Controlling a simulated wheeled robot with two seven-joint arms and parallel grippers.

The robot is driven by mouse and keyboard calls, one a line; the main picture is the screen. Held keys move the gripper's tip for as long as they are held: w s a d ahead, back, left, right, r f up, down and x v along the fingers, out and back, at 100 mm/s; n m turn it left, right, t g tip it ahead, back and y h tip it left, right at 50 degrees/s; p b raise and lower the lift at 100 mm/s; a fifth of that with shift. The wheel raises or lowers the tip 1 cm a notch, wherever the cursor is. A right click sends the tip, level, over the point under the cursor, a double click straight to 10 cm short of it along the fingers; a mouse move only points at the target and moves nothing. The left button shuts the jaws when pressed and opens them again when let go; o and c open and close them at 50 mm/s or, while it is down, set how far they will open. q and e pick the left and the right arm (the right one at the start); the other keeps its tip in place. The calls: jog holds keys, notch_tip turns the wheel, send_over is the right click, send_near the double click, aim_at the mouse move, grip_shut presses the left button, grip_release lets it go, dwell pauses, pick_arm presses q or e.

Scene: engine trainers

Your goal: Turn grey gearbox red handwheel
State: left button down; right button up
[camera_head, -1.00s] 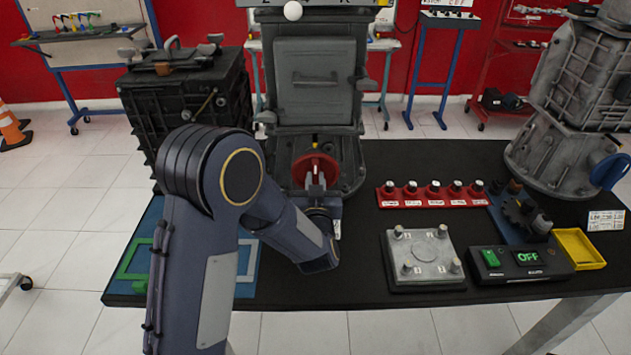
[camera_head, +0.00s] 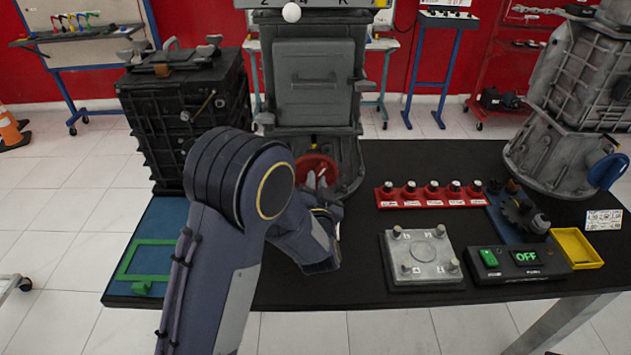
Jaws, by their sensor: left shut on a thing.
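The grey gearbox (camera_head: 312,85) stands upright at the back of the black table. Its red handwheel (camera_head: 312,164) is low on its front, partly hidden by my left arm and gripper. My left gripper (camera_head: 318,182) is at the handwheel's front and appears shut on its rim; the exact contact is hard to see behind the wrist. My right gripper is not in view.
A black gearbox block (camera_head: 190,110) stands at the left. A red rack of several knobs (camera_head: 432,195), a grey plate with posts (camera_head: 421,257), a control box reading OFF (camera_head: 519,262) and a yellow tray (camera_head: 577,248) lie to the right. Another grey gearbox (camera_head: 585,90) with a blue handwheel (camera_head: 607,172) stands at the far right.

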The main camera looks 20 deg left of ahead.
pick_arm(q)
jog(key=m, duration=0.2)
jog(key=m+p, duration=0.1)
jog(key=shift+d+m, duration=0.2)
jog(key=shift+m, duration=0.2)
jog(key=shift+w+d+f+m+p, duration=0.15)
jog(key=shift+m+p, duration=0.3)
jog(key=shift+m, duration=1.3)
jog(key=shift+s+a+f+m+p, duration=0.15)
jog(key=shift+m+p, duration=0.35)
jog(key=shift+m, duration=1.2)
jog(key=shift+w+d+f+m+p, duration=0.15)
jog(key=shift+m+p, duration=0.3)
jog(key=shift+m, duration=1.3)
jog(key=shift+f, duration=0.1)
jog(key=c, duration=1.4)
grip_release()
jog(key=shift+o, duration=0.2)
